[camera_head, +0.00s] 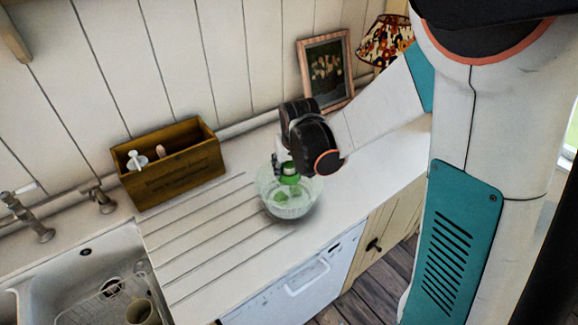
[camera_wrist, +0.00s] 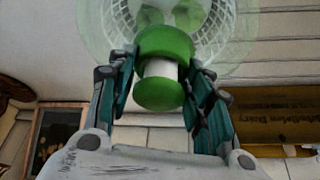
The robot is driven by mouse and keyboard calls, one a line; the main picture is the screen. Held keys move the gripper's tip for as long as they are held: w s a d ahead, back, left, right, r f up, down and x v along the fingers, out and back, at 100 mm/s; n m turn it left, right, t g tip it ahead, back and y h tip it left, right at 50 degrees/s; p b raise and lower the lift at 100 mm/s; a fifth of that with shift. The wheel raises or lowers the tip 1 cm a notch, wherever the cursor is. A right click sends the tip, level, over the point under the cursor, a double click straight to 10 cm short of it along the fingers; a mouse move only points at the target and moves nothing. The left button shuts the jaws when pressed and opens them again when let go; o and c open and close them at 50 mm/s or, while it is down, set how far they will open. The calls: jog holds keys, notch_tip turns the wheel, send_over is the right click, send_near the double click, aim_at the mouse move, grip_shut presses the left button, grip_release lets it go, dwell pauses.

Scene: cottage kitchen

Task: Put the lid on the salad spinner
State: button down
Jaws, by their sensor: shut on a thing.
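The salad spinner (camera_head: 290,206) is a clear ribbed bowl with green showing inside, upright on the white counter. The lid's green knob (camera_head: 290,179) shows right over the bowl. My gripper (camera_head: 284,166) reaches down to it from above. In the wrist view, my gripper (camera_wrist: 160,72) is shut on the lid, its fingers on either side of the green knob with a white stem (camera_wrist: 160,95). The clear rim and white ribs of the spinner (camera_wrist: 222,28) show behind the knob. The lid's clear edge is hard to make out, so I cannot tell whether it touches the bowl.
A wooden crate (camera_head: 172,178) with small items stands left of the spinner against the wall. A sink (camera_head: 80,285) is at the lower left. A framed picture (camera_head: 326,70) and a patterned lamp (camera_head: 386,42) stand behind. The grooved counter left of the bowl is clear.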

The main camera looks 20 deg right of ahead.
jog(key=shift+f+b, duration=0.45)
jog(key=shift+f, duration=0.05)
dwell(0.3)
jog(key=c, duration=1.1)
grip_release()
jog(key=p+v, duration=0.7)
jog(key=v, duration=0.4)
jog(key=s+f+t+b, duration=0.1)
jog(key=s+f+b, duration=0.1)
jog(key=s+b, duration=0.5)
jog(key=s+f+t+b, duration=0.1)
jog(key=s+f+b, duration=0.1)
jog(key=s+b, duration=0.6)
jog(key=s, duration=0.3)
jog(key=shift+s+d+n+t+b, duration=0.2)
jog(key=shift+s+n+t+b, duration=0.1)
jog(key=shift+s+n, duration=0.1)
